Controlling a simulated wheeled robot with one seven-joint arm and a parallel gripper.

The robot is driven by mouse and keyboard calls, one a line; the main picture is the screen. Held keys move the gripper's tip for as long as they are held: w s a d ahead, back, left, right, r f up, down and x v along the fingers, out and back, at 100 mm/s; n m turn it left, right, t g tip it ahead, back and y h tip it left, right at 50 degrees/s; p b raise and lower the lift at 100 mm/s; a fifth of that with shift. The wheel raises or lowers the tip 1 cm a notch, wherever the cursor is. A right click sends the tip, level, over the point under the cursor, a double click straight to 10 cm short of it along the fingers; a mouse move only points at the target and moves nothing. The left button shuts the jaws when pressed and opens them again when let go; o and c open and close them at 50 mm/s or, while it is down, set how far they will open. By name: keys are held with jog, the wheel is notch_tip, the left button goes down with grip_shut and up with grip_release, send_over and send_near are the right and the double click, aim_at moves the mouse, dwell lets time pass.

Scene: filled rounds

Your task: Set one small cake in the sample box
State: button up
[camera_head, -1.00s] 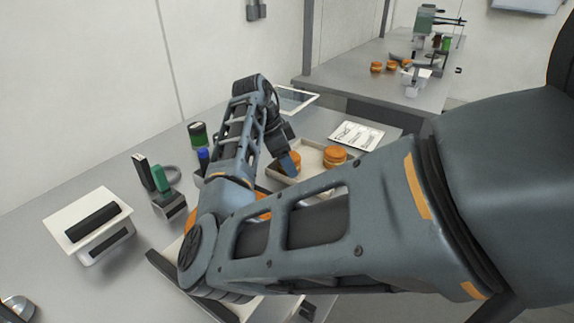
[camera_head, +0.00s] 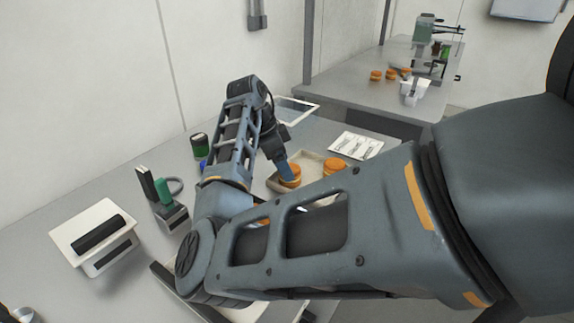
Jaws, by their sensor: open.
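Two small orange-brown round cakes sit in a shallow beige tray (camera_head: 310,156) on the table. The left cake (camera_head: 293,182) is partly covered by my gripper, and the right cake (camera_head: 333,165) stands clear of it. My gripper (camera_head: 286,176) points down at the left cake, with its jaws open. I cannot tell whether the fingers touch the cake or stand around it. No box is clearly recognisable as the sample box; a dark-edged, pale container (camera_head: 175,280) is mostly hidden behind my arm.
A white card (camera_head: 355,145) lies right of the tray. A green-and-black jar (camera_head: 199,146), a holder with a green-topped item (camera_head: 163,190) and a white stand with a black bar (camera_head: 98,233) are at left. Another table (camera_head: 345,85) with more cakes stands behind.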

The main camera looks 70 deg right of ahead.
jog(key=p+v, duration=0.1)
jog(key=v, duration=0.7)
jog(key=shift+r, duration=0.35)
